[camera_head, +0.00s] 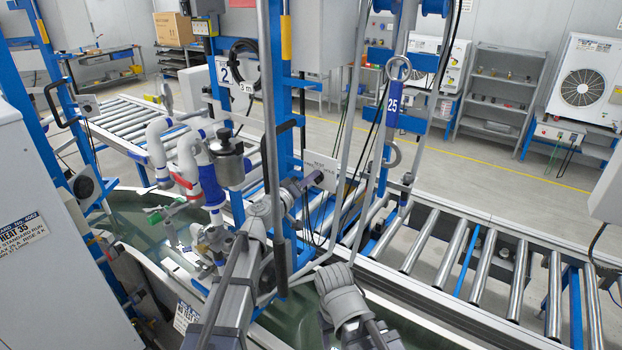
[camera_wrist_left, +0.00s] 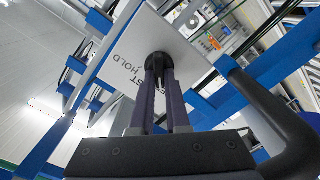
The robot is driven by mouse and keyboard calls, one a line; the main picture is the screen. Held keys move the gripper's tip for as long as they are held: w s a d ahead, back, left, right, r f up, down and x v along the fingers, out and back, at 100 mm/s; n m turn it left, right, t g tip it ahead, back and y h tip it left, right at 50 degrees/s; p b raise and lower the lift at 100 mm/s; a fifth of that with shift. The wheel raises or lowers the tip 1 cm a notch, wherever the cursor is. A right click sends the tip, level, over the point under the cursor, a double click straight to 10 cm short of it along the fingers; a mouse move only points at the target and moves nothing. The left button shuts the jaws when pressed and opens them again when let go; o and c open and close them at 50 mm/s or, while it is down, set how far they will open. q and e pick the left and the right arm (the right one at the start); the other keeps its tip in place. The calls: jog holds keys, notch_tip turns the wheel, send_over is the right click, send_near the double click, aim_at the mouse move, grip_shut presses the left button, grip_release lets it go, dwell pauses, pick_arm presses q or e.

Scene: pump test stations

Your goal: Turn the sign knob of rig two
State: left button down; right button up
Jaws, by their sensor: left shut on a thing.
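The sign of rig two is a white plate (camera_head: 322,165) with dark lettering, on the blue post in the middle of the head view. In the left wrist view the plate (camera_wrist_left: 160,28) fills the upper middle, with "HOLD" partly readable. The sign knob (camera_wrist_left: 158,61) is small, black and round at the plate's centre. My left gripper (camera_wrist_left: 159,84) is shut on the knob, its two fingers meeting at it. In the head view my left gripper (camera_head: 311,180) reaches the plate from the left, and the knob is hidden.
A blue post with a "2" tag (camera_head: 223,72) stands beside hoses and a metal canister (camera_head: 228,165). A black curved handle (camera_wrist_left: 275,125) is close to the right of my left gripper.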

dwell(0.4)
pick_arm(q)
jog(key=c, duration=0.9)
grip_release()
jog(key=shift+s+a, duration=0.1)
jog(key=v, duration=0.7)
jog(key=shift+s+a, duration=0.15)
jog(key=shift+s, duration=0.1)
